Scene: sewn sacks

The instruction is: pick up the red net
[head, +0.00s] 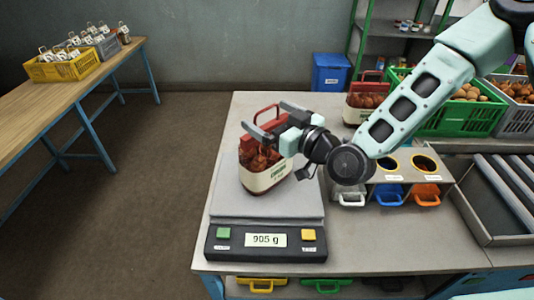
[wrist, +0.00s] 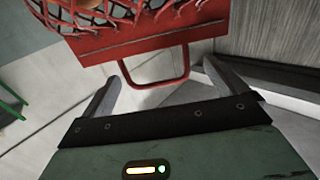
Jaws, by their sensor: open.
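A red net (head: 262,160) of brown produce, with a pale label band and a red top with a loop handle, stands on the scale (head: 232,205). In the wrist view the net's mesh (wrist: 110,12) and its red top strip (wrist: 150,42) fill the upper part. My gripper (head: 268,122) is at the top of the net, beside the handle. In the wrist view my gripper (wrist: 165,82) is open, and the red handle loop (wrist: 160,84) shows between its two fingers. I cannot tell whether the fingers touch it. My gripper hides part of the net's top in the head view.
The scale's display (head: 266,239) reads 905 g. A second red net (head: 362,103) stands behind my arm. A green crate (head: 465,117) and a grey crate (head: 517,121) stand at right, near coloured bins (head: 390,196) and a roller conveyor (head: 510,185).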

